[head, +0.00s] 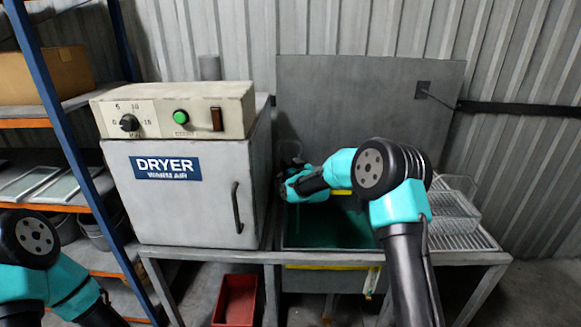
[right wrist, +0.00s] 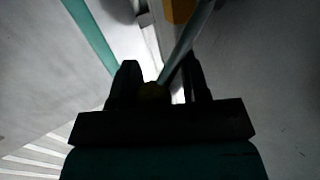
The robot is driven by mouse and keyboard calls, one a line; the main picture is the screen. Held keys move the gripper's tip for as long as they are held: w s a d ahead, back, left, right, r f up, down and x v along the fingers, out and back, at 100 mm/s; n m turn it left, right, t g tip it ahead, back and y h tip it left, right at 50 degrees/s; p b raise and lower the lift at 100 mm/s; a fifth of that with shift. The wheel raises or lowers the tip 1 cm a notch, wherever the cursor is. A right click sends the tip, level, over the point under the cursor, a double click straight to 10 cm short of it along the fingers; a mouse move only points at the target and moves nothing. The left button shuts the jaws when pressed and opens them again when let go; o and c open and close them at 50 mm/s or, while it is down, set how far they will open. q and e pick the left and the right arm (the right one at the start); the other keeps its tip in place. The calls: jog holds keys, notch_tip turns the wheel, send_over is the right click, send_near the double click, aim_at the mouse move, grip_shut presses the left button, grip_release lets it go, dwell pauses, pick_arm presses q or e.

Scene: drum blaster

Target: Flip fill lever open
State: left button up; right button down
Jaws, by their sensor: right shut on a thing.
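My right gripper (head: 288,186) reaches left over the back of the open tank (head: 283,238), close to the dryer's right side. In the right wrist view its two dark fingers (right wrist: 160,86) are shut on the fill lever, at a dark yellow knob (right wrist: 152,91) between them. A thin pale rod (right wrist: 186,45) runs up and right from the knob. In the head view the lever is hidden by my gripper or too small to make out. At the lower left only links of my left arm show; its gripper is outside the frame.
The dryer (head: 180,205) stands left of the tank on the same bench. A grey lid (head: 365,95) stands upright behind the tank. A wire basket (head: 455,210) sits on a draining rack at right. A red bin (head: 235,298) is below.

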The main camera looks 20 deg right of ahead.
aim_at(277, 159)
jog(key=shift+w+a+r+n+g+h, duration=0.15)
jog(key=shift+a+r+n+g+h, duration=0.1)
jog(key=shift+a+n+g, duration=0.4)
jog(key=shift+w+a+r+n+g+h, duration=0.2)
jog(key=shift+a+n+g+h, duration=0.15)
jog(key=shift+n, duration=0.6)
jog(key=shift+w+a+r+n+g+h, duration=0.1)
jog(key=shift+a+r+n+g+h, duration=0.1)
jog(key=shift+a+n+g, duration=0.35)
jog(key=shift+a+n+t, duration=0.15)
jog(key=shift+n+t, duration=0.1)
jog(key=shift+n, duration=0.1)
jog(key=c, duration=1)
grip_release()
jog(key=o, duration=0.3)
jog(key=shift+r, duration=0.15)
jog(key=shift+o, duration=0.4)
jog(key=shift+r, duration=0.1)
